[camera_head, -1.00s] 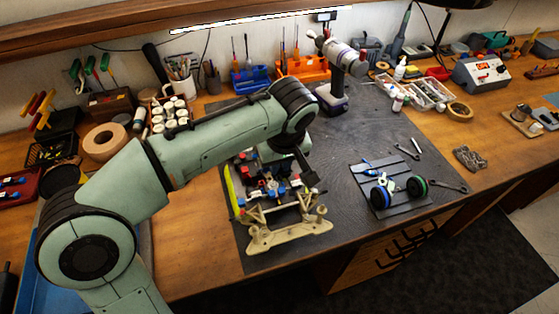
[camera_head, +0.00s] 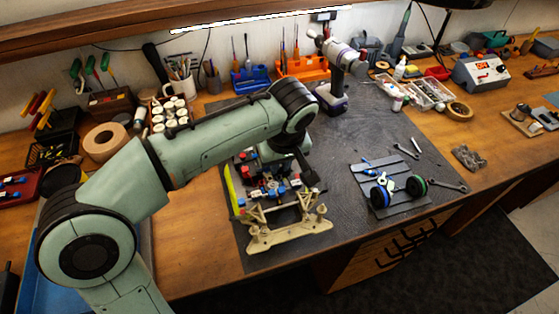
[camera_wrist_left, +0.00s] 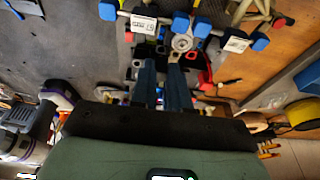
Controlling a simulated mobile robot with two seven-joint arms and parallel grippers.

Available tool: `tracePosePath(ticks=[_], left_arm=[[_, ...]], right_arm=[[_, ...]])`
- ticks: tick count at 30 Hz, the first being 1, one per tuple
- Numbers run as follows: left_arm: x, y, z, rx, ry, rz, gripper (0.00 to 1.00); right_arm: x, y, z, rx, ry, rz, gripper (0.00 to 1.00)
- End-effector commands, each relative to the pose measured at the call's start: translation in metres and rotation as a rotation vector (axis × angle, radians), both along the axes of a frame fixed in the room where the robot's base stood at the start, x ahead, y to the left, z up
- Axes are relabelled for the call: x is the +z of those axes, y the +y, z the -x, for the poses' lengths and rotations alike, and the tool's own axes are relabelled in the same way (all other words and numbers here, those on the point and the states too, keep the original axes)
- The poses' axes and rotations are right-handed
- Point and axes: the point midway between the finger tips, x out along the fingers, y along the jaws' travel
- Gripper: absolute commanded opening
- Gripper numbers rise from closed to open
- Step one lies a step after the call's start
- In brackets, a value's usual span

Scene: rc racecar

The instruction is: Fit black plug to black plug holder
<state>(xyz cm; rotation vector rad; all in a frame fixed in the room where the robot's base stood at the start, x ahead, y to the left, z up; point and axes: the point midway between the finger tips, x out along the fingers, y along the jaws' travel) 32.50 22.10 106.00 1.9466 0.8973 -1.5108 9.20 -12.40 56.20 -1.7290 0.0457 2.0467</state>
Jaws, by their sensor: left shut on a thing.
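My left gripper (camera_wrist_left: 162,66) is low over the car chassis, with its two fingers close together. In the head view my own forearm and wrist hide most of it. It is shut on a small dark thing, taken to be the black plug, which is mostly hidden between the fingertips. The chassis (camera_head: 290,236) has tan arms at its front and blue, red and black parts in its middle. Dark parts of it lie right around the fingertips in the wrist view. I cannot single out the black plug holder there. My right gripper is not in view.
The chassis lies on a dark mat (camera_head: 352,133). To its right, a grey ribbed tray (camera_head: 403,206) bears two wheels (camera_head: 381,196) and small parts. A cordless driver (camera_head: 333,97) stands behind. The mat between the driver and the tray is mostly clear.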

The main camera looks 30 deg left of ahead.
Motion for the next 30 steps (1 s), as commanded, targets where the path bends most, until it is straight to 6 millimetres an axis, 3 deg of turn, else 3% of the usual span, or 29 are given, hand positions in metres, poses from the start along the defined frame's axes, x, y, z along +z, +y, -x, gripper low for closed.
tracePosePath(ticks=[30], left_arm=[[-0.0049, 0.0001, 0.0001, 0.000, 0.001, -0.001, 0.00]], right_arm=[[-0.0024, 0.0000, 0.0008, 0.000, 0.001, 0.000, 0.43]])
